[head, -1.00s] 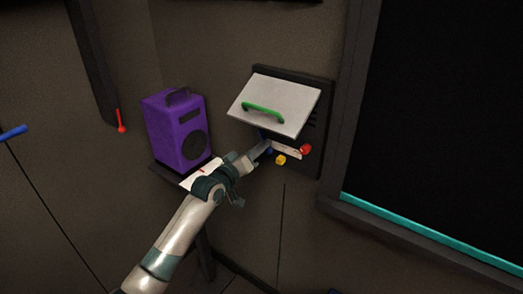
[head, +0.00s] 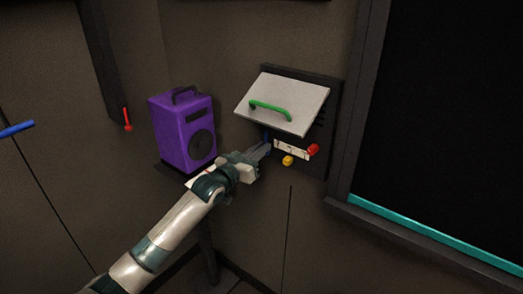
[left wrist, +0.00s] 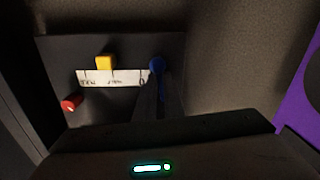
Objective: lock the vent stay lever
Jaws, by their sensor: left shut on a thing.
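A pale vent flap (head: 283,100) with a green handle (head: 270,109) stands tilted out from a dark wall panel (head: 328,125). Below the flap are a labelled white strip (head: 291,149), a yellow knob (head: 288,160) and a red knob (head: 313,149). A blue lever (head: 266,136) is at the strip's left end; its blue end also shows in the left wrist view (left wrist: 156,66). My left gripper (head: 266,148) is shut on the blue lever, whose lower part its fingers hide. My right gripper is not in view.
A purple speaker (head: 183,131) stands on a small dark shelf left of the panel, close to my left arm. A dark window or screen with a teal lower edge (head: 430,236) is at the right. A red-tipped lever (head: 127,120) hangs at the far left.

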